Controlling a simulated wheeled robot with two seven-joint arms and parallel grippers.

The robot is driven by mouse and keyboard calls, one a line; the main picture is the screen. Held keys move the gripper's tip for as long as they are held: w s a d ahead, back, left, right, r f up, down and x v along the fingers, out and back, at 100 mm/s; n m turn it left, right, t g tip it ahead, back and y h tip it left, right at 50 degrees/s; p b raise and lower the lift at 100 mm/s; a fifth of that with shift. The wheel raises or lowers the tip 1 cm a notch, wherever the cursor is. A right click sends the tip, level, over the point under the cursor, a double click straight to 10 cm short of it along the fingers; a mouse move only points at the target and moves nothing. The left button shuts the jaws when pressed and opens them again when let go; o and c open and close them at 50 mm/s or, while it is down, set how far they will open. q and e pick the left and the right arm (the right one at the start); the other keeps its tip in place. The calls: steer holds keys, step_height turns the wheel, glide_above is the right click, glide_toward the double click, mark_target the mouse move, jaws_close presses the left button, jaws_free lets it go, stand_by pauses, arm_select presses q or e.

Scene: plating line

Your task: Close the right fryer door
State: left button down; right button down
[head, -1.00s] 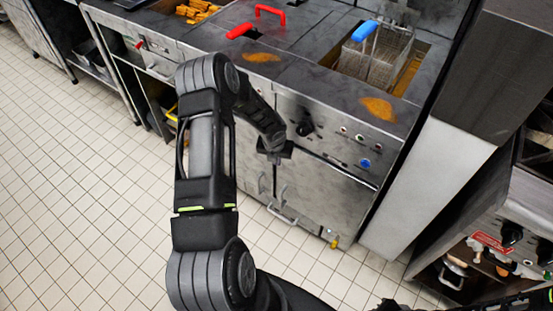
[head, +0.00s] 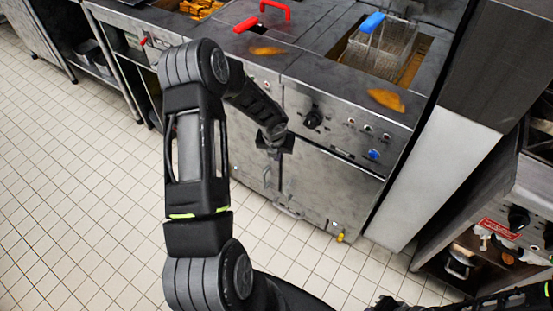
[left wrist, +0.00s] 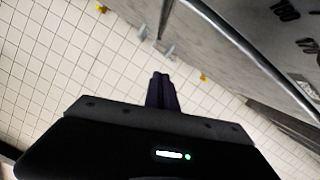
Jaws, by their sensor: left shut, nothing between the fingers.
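The right fryer door (head: 325,190) is a grey steel panel below the control panel in the head view. It looks about flush with the fryer front; I cannot tell if a small gap is left. My left gripper (head: 275,148) hangs in front of the fryer, near the door's upper left corner. In the left wrist view its fingers (left wrist: 160,90) are together and empty, pointing over the tiled floor, with no visible contact with the door. My left forearm hides part of the fryer's left side. My right gripper does not show clearly.
The fryer's control panel (head: 345,135) has a black knob (head: 313,118) and several small buttons. A fry basket with a blue handle (head: 371,22) sits on top. A stove with black knobs (head: 518,218) stands at right. The tiled floor (head: 85,190) at left is clear.

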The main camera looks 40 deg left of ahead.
arm_select(q)
steer(key=v, duration=0.5)
steer(key=shift+s+a+r, duration=0.25)
steer(key=shift+s+a, duration=0.05)
steer(key=shift+s, duration=0.05)
steer(key=s+d+f+n+t+h, duration=0.1)
steer(key=s+d+f+n+h, duration=0.15)
steer(key=d+n, duration=0.9)
steer(key=s+d+f+n+t+h, duration=0.1)
steer(key=d+f+n+h, duration=0.15)
steer(key=d+n, duration=0.9)
steer(key=s+d+f+n+g, duration=0.2)
steer(key=s+d+n, duration=0.2)
steer(key=s+d, duration=0.2)
steer(key=s+d+f+n+g, duration=0.1)
steer(key=s+d+f+n, duration=0.2)
steer(key=s, duration=0.8)
steer(key=d+n, duration=0.2)
steer(key=d, duration=0.1)
steer(key=shift+s+n+g, duration=0.25)
steer(key=shift+n+g, duration=0.05)
steer(key=shift+g, duration=0.1)
